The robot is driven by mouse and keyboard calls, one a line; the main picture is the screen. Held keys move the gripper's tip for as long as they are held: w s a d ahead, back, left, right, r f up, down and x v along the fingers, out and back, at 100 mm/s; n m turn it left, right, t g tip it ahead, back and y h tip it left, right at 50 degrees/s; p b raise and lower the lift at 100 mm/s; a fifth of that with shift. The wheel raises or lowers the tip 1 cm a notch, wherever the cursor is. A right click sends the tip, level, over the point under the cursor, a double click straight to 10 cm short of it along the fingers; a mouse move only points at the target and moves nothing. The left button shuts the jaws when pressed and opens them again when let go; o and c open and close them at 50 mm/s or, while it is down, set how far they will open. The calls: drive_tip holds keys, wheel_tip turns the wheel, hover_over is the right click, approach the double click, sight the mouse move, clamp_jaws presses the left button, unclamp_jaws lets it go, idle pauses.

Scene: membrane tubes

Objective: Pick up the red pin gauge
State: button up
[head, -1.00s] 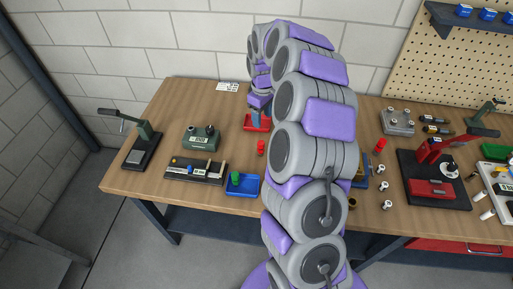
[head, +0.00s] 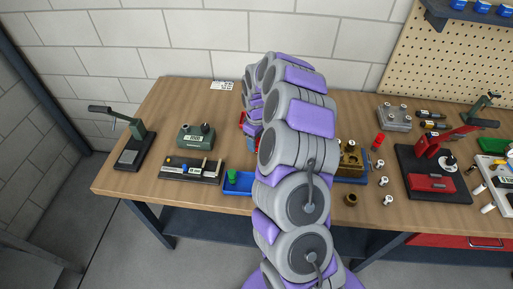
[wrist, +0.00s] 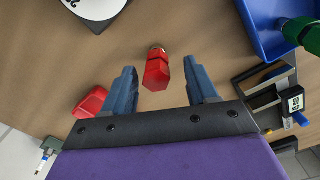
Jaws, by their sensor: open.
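The red pin gauge (wrist: 156,73), a short red piece with a small metal tip, shows in the wrist view between the two blue fingers of my gripper (wrist: 159,70). The fingers are apart, with a visible gap on each side of it, and nothing is held. I cannot tell the height of the fingers over it. In the head view my arm hides this gauge, and the gripper is mostly hidden behind the arm. Another red cylinder (head: 379,140) stands on the bench to the right of my arm.
A blue tray (wrist: 254,30) with a green gauge (wrist: 299,33) lies to the right in the wrist view. A red object (wrist: 90,102) is left of the fingers. A gauge rack (head: 190,171), green meter (head: 196,136), brass block (head: 350,160) and red press (head: 432,183) share the bench.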

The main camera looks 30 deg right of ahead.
wheel_tip(320, 180, down, 2)
drive_tip(key=shift+d+f, duration=0.1)
drive_tip(key=shift+f, duration=0.1)
drive_tip(key=shift+d, duration=0.25)
drive_tip(key=shift+a, duration=0.2)
drive_tip(key=c, duration=1)
drive_tip(key=shift+d, duration=0.1)
drive_tip(key=shift+r+p, duration=0.55)
drive_tip(key=shift+r, duration=1.35)
drive_tip(key=s+a, duration=0.2)
drive_tip(key=s, duration=0.3)
drive_tip(key=s+a+p, duration=0.1)
drive_tip(key=s+a, duration=0.1)
drive_tip(key=s, duration=0.2)
drive_tip(key=s+a+r+p, duration=0.1)
drive_tip(key=s+a, duration=0.1)
drive_tip(key=s, duration=0.3)
drive_tip(key=shift+s+a+r, duration=0.1)
drive_tip(key=shift+s+a, duration=0.05)
drive_tip(key=shift+s, duration=0.2)
